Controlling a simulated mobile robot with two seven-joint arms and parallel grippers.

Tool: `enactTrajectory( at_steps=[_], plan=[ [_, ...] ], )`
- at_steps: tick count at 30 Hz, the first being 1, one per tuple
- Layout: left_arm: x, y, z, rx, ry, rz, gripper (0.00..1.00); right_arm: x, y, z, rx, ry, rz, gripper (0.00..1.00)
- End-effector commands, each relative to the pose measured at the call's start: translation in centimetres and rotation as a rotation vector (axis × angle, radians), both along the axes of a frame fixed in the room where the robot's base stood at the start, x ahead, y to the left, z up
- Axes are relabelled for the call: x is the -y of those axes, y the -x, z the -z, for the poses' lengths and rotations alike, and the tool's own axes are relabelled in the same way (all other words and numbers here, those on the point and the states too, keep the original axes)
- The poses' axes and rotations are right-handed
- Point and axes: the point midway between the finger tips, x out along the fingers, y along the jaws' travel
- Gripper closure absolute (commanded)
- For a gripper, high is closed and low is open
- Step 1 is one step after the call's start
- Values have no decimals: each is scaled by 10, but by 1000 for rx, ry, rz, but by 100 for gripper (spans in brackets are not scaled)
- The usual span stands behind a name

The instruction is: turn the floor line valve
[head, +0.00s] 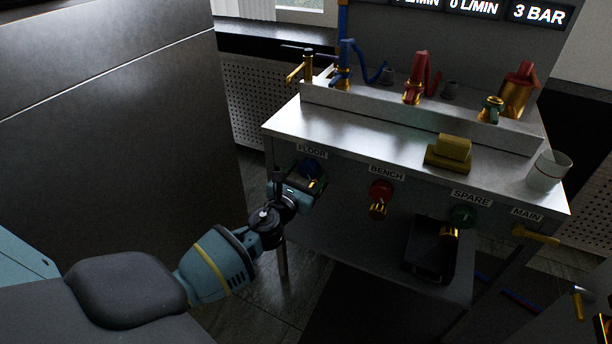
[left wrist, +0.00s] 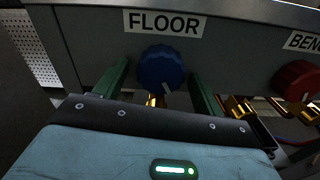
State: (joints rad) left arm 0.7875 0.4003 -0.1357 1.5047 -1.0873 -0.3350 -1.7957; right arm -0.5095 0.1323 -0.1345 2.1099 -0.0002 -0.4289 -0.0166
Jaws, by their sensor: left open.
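The floor line valve is a round blue knob (head: 309,168) under the FLOOR label on the front panel of the bench. In the left wrist view the blue knob (left wrist: 160,68) has a white mark low on its face and a brass part below it. My left gripper (head: 308,181) is at this knob. In the left wrist view its two green fingers stand open, one on each side of the knob, with gaps visible. The gripper partly hides the knob in the head view. My right gripper does not show.
To the right on the panel are the red BENCH knob (head: 381,191), the green SPARE knob (head: 463,215) and the yellow MAIN lever (head: 535,234). A black bin (head: 430,252) sits below.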

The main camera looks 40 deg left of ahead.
Motion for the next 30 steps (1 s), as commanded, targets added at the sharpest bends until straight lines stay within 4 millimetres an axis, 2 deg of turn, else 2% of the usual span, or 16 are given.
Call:
enactTrajectory(
  at_steps=[6,17,23,30],
  plan=[
    [0,0,0,0,0,0,30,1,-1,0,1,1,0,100],
    [0,0,0,0,0,0,75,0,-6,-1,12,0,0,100],
    [0,0,0,3,14,0,75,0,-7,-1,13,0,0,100],
    [0,0,0,24,105,0,75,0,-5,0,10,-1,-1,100]
  ],
)
